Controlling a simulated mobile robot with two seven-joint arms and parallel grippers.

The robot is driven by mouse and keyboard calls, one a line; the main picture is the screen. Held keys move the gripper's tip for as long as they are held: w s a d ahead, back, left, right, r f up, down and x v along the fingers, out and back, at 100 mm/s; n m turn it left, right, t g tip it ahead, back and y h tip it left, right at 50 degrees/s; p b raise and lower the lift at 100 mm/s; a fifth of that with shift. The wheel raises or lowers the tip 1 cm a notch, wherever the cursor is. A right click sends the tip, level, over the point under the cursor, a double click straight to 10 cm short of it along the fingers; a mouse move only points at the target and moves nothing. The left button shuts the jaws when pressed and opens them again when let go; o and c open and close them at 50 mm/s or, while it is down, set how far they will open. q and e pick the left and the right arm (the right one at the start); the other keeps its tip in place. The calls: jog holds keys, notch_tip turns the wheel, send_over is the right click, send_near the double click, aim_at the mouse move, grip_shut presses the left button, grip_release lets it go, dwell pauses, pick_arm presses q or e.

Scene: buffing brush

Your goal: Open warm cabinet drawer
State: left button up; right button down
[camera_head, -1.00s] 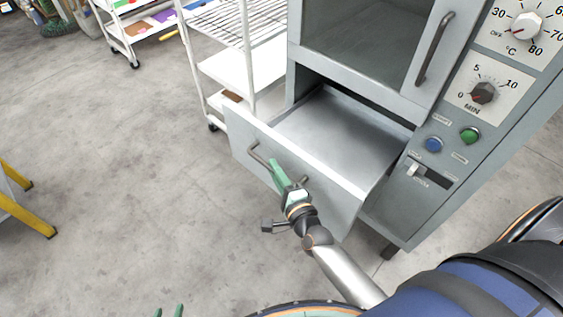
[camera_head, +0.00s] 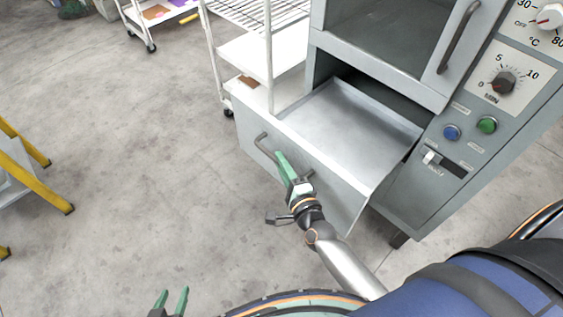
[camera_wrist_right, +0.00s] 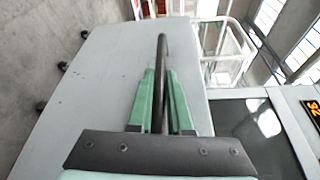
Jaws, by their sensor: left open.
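The warm cabinet (camera_head: 440,190) is a tall grey unit at the right of the head view. Its lower drawer (camera_head: 345,135) is pulled well out, showing a bare metal inside. The drawer front (camera_head: 330,185) carries a bar handle (camera_head: 262,142). My right gripper (camera_head: 282,163) is at this handle. In the right wrist view, the handle bar (camera_wrist_right: 161,55) runs between the green fingers of my right gripper (camera_wrist_right: 161,80), which are closed in on it. My left gripper (camera_head: 172,300) is open and empty at the bottom edge of the head view, away from the drawer.
A white wire-shelf cart (camera_head: 245,55) stands just behind the drawer's left side. A yellow-legged stand (camera_head: 40,170) is at the far left. Knobs and buttons sit on the cabinet's control panel (camera_head: 480,110). The concrete floor (camera_head: 150,150) left of the drawer is clear.

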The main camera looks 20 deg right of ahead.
jog(key=c, duration=0.8)
grip_release()
jog(key=shift+c, duration=0.2)
jog(key=s+p, duration=0.1)
jog(key=s, duration=0.6)
jog(key=shift+s+r+p, duration=0.25)
jog(key=shift+r+p, duration=0.05)
jog(key=shift+p, duration=0.05)
jog(key=s+f+n+g+y+p, duration=0.1)
jog(key=s+f+n+g, duration=0.2)
jog(key=n, duration=0.8)
jog(key=s+f+n+g+y+p, duration=0.1)
jog(key=s+f+n+g, duration=0.3)
jog(key=s+n, duration=0.4)
jog(key=n, duration=0.3)
jog(key=shift+a+f+g, duration=0.2)
jog(key=shift+a+g, duration=0.1)
jog(key=shift+a, duration=0.1)
